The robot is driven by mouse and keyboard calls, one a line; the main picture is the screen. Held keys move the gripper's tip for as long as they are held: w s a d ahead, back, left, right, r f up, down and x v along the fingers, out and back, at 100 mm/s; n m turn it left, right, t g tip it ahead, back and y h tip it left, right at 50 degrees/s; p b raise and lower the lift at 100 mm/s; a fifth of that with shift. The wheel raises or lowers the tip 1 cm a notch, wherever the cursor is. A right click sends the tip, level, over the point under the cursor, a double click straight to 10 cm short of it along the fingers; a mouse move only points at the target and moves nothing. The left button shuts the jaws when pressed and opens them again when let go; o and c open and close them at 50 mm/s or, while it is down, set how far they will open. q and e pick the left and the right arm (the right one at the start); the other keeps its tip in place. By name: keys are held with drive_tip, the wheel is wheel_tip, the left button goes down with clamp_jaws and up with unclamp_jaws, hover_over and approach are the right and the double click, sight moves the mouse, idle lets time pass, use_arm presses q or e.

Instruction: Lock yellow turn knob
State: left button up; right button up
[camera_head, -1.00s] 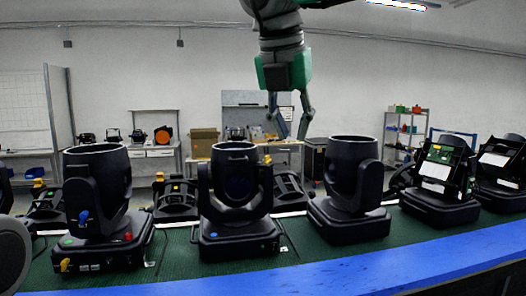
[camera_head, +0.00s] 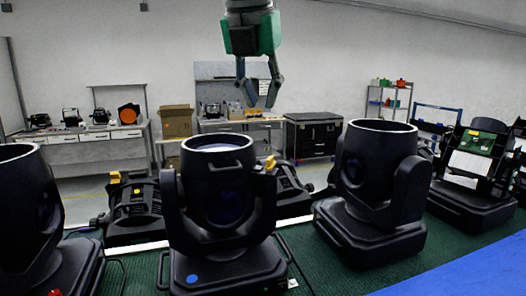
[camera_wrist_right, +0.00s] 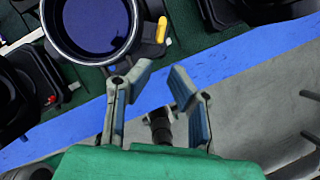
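A yellow turn knob (camera_head: 270,163) sits on the upper right arm of the middle black par can (camera_head: 222,205). In the right wrist view a yellow knob (camera_wrist_right: 161,30) stands beside the round lens rim of a can (camera_wrist_right: 92,25). My right gripper (camera_head: 260,104) hangs from above, fingers down, above and behind the middle can in the picture, apart from it. In the right wrist view my gripper (camera_wrist_right: 162,70) has its two fingers apart with nothing between them. The knob lies just beyond the fingertips there, untouched. My left gripper does not show.
Another can (camera_head: 375,190) stands close on the right, and one (camera_head: 40,225) on the left. More fixtures (camera_head: 133,208) lie behind on the green table surface (camera_head: 310,255). A blue strip (camera_head: 470,260) runs along the front edge. The air around my right gripper is clear.

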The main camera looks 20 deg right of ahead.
sight(270, 158)
drive_tip(key=x, duration=1.2)
drive_tip(key=shift+w+d+f, duration=0.1)
drive_tip(key=shift+f, duration=0.1)
drive_tip(key=shift+w+f, duration=0.1)
drive_tip(key=shift+f, duration=0.3)
clamp_jaws()
